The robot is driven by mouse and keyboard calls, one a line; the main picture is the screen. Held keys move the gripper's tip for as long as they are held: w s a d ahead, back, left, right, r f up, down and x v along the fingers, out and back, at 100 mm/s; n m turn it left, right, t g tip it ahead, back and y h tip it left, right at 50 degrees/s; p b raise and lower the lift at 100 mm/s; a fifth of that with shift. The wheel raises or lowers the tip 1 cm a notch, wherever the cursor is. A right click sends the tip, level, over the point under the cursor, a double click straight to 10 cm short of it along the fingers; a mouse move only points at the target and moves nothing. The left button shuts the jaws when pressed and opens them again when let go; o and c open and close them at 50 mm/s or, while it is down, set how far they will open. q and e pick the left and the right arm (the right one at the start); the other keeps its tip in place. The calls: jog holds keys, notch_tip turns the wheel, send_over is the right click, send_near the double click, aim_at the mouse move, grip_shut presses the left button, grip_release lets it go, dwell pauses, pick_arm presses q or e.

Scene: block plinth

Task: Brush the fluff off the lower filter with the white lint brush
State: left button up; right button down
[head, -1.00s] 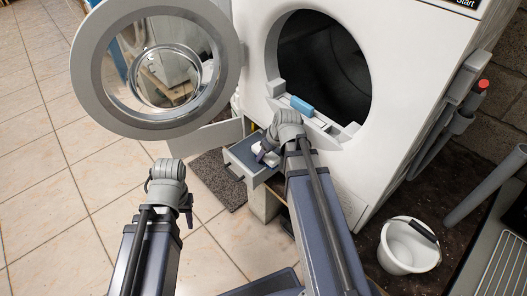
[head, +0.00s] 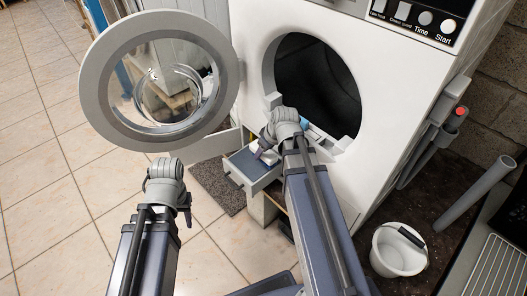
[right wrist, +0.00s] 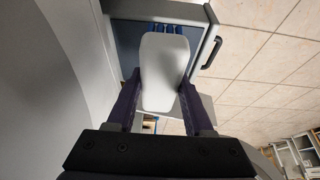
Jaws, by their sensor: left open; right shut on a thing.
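The lower filter (head: 249,167) is a grey drawer-like frame with a blue-grey panel, pulled out below the dryer's round opening. It also shows in the right wrist view (right wrist: 126,42), with a dark handle on its right side. My right gripper (head: 264,146) is over the filter's inner part. It is shut on the white lint brush (right wrist: 165,72), whose pale rounded body lies between the fingers. Blue parts show at the brush's far end, over the panel; contact cannot be told. I cannot make out the fluff. My left gripper (head: 172,193) is open and empty, left of the filter.
The dryer's round door (head: 158,80) hangs open at the left, above the filter's level. A blue item lies on the sill of the opening, mostly hidden by my right arm. A white bucket (head: 398,252) and grey pipes (head: 478,192) are at the right. Tiled floor is clear at left.

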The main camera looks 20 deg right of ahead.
notch_tip(320, 180, up, 3)
jog(key=p, duration=0.3)
dwell(0.4)
